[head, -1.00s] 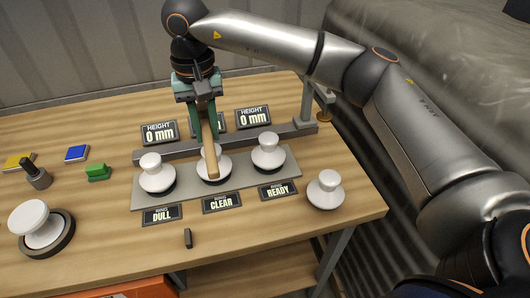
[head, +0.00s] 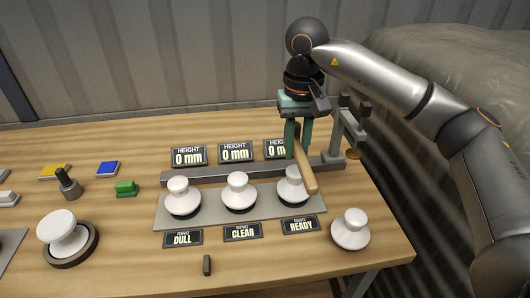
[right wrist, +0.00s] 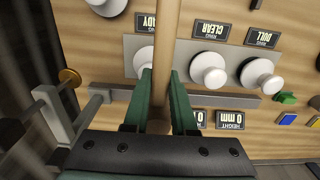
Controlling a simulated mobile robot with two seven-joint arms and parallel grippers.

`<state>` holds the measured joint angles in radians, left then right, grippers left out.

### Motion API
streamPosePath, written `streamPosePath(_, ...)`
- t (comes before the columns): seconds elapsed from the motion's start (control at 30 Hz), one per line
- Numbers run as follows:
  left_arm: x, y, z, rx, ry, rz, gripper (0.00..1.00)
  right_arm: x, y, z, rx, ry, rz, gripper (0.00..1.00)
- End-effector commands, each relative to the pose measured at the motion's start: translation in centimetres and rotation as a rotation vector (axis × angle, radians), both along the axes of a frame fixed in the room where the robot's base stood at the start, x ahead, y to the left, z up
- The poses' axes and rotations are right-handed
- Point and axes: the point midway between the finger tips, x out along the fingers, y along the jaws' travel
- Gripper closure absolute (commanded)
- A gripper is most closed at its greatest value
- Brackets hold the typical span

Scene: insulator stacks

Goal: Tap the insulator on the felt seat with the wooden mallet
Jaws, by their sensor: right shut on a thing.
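My right gripper (head: 299,146) is shut on the wooden mallet (head: 306,172), which slants down in front of the right-hand white insulator (head: 290,188) on the grey plate; I cannot tell whether they touch. The mallet (right wrist: 166,45) also shows between the green fingers of my right gripper (right wrist: 159,82) in the right wrist view. A middle insulator (head: 239,195) and a left insulator (head: 182,200) stand upright on the plate. Another insulator (head: 58,228) sits tilted on a dark round seat (head: 88,251) at the left, which looks like the felt seat. My left gripper is out of view.
The grey plate (head: 214,221) has signs reading DULL (head: 183,239), CLEAR (head: 243,232) and READY (head: 301,226). Height displays stand behind a grey rail (head: 215,172). A loose insulator (head: 350,230) stands at the front right. A dark knobbed tool (head: 69,185) and coloured blocks are at the left.

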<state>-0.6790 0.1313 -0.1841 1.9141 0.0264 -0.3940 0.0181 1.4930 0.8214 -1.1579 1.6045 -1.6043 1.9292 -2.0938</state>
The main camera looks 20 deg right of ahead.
Motion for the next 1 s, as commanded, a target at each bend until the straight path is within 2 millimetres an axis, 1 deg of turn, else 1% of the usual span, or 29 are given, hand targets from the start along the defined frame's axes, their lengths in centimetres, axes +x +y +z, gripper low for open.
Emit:
streamPosePath(0.03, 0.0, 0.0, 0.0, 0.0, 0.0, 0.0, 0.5, -0.3, -0.8, 0.1, -0.001, -0.001, -0.002, 1.0)
streamPosePath(0.1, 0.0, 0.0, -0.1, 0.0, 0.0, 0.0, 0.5, -0.6, -1.3, 0.1, -0.003, -0.003, 0.0, 1.0)
streamPosePath(0.2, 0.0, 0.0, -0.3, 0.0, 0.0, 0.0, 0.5, -0.7, -1.6, -0.1, -0.004, -0.003, 0.001, 1.0)
streamPosePath(0.37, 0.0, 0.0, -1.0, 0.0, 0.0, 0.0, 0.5, -0.7, -1.6, -1.0, -0.004, -0.003, 0.001, 1.0)
streamPosePath(0.7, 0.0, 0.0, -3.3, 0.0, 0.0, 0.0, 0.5, -0.7, -1.6, -3.8, -0.005, -0.002, -0.001, 1.0)
streamPosePath(0.83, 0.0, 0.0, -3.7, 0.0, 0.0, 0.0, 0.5, -0.7, -1.6, -4.3, -0.004, -0.003, -0.001, 1.0)
streamPosePath(1.0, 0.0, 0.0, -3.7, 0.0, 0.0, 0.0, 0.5, -0.7, -1.6, -4.3, -0.004, -0.003, -0.001, 1.0)
